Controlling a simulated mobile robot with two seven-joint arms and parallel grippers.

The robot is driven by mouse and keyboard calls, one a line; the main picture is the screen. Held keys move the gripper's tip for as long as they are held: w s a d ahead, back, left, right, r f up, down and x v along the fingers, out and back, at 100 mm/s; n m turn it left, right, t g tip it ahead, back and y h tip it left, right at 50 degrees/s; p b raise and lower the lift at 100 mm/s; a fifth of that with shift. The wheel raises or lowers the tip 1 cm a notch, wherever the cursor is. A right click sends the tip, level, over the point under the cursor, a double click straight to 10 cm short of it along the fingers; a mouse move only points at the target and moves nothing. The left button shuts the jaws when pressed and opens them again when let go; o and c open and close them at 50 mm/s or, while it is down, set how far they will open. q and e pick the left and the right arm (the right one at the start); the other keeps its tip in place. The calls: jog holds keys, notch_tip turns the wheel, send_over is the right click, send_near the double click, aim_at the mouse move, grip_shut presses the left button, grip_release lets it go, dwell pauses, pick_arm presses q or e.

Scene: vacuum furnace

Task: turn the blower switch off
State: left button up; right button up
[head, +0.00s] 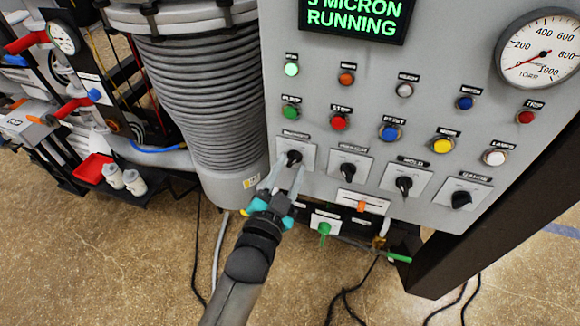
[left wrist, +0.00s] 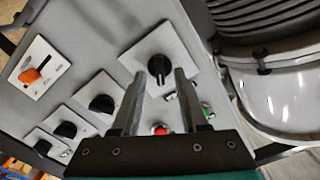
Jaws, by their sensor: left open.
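A row of black rotary knobs on square plates runs along the bottom of the grey panel (head: 330,105). Their labels are too small to read surely, so I cannot tell by label which is the blower switch. My left gripper (head: 284,172) is open at the leftmost knob (head: 294,157), one finger to each side. In the left wrist view this knob (left wrist: 160,68) sits between the tips of my left gripper (left wrist: 157,78); I cannot tell whether they touch it. The other knobs (head: 347,171), (head: 403,186) and (head: 461,199) stand to its right. My right gripper is not in view.
Above are colored buttons and lamps, a green display (head: 352,18) reading MICRON RUNNING, and a round gauge (head: 538,50). A ribbed grey pipe (head: 203,95) stands close on the left. An orange handle (head: 361,206) and a green handle (head: 324,229) sit below the knobs.

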pick_arm(q)
jog(key=shift+w+d, duration=0.1)
jog(key=shift+w, duration=0.25)
grip_shut()
dwell(0.5)
